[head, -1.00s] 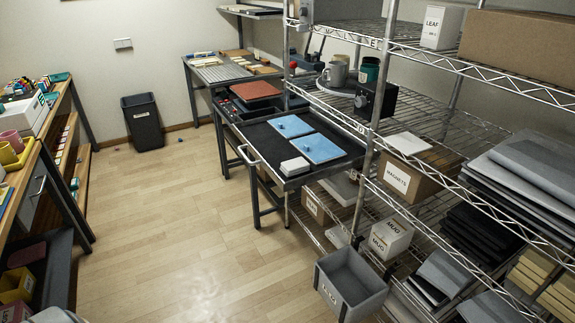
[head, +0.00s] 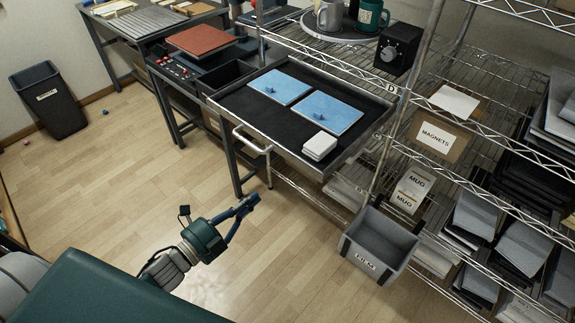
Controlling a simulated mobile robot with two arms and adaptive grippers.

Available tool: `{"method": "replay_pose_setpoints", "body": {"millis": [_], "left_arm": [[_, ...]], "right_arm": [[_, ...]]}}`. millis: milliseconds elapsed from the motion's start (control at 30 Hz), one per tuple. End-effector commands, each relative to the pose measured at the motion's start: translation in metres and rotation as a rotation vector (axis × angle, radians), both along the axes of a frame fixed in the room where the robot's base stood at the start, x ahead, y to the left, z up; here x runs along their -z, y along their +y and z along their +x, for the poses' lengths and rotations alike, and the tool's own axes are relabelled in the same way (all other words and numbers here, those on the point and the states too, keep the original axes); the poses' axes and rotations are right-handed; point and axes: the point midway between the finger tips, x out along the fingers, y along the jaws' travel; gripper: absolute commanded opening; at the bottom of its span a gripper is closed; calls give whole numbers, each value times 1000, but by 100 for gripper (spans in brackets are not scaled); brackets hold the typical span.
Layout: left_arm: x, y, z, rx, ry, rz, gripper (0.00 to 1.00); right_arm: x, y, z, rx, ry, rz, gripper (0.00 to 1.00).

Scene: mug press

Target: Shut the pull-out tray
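The pull-out tray (head: 240,107) is a black-lined tray with a metal rim, drawn out from the press bench toward the open floor. It holds two light-blue plates and a small white stack. Its silver bar handle (head: 252,141) is on the front left side. My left gripper (head: 250,204) is low over the floor, in front of and below the handle, and apart from it. My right gripper is out of view.
The press with a red-brown plate (head: 201,39) stands behind the tray. A wire shelf with a grey bin (head: 381,242) and a magnets box (head: 437,136) is at the right. A black waste bin (head: 48,100) is at the far left.

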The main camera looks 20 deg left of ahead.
Motion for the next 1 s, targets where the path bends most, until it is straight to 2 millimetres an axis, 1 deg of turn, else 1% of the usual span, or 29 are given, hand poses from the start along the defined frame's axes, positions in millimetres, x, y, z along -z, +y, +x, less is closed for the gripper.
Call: {"method": "replay_pose_setpoints", "body": {"millis": [33,100,167,267,500,700,833,1000], "left_arm": [[-10,-4,1,15,-24,13,0],[-15,-8,5,23,-40,23,0],[-17,-10,11,23,-42,24,0],[-18,-16,26,22,-42,23,0],[-18,-35,75,20,-40,20,0],[-17,-49,109,19,-37,21,0],[-15,-55,122,19,-35,20,0],[-14,-58,129,19,-35,20,0]], "right_arm": [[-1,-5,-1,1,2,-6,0],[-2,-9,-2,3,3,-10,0],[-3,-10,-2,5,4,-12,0],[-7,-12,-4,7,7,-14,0],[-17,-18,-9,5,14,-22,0],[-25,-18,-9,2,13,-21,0],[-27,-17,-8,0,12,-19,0],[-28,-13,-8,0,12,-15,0]]}}
